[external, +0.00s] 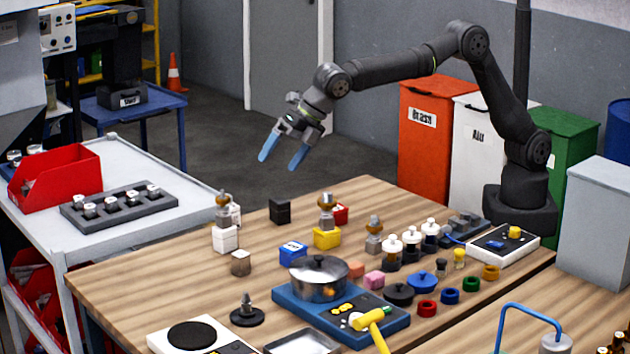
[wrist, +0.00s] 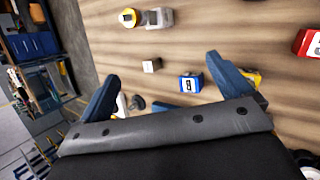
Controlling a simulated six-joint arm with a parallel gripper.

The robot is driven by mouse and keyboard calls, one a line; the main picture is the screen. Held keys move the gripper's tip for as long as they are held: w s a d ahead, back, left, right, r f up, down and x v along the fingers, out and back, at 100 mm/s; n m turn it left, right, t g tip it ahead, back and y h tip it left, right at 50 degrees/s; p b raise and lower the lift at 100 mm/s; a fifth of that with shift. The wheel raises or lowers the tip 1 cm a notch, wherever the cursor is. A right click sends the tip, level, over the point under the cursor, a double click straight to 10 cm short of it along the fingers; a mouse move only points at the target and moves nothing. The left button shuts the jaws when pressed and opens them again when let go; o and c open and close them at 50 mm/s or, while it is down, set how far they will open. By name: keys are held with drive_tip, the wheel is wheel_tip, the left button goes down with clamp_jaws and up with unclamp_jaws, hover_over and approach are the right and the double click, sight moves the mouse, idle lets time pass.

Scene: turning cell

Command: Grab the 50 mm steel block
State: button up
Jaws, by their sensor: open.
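A small plain grey cube (external: 240,262), which looks like the steel block, sits on the wooden table near its left edge. It also shows in the wrist view (wrist: 151,66), between the fingers in the picture. Its size cannot be read. My gripper (external: 279,163) is open and empty, with blue fingers pointing down, high above the back left of the table. In the wrist view my gripper (wrist: 162,72) has its fingers wide apart, and nothing touches them.
A blue block (external: 293,253) is right of the cube. A white block (external: 225,238) with a metal and brass part on top stands just behind it. A black block (external: 279,210) and a yellow block (external: 327,238) stand further back. A steel pot (external: 319,280) is front right.

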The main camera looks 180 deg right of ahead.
drive_tip(key=c, duration=0.7)
drive_tip(key=shift+w, duration=0.1)
drive_tip(key=m+t+y, duration=0.1)
drive_tip(key=m, duration=1.8)
approach(242, 254)
drive_tip(key=shift+x, duration=4.5)
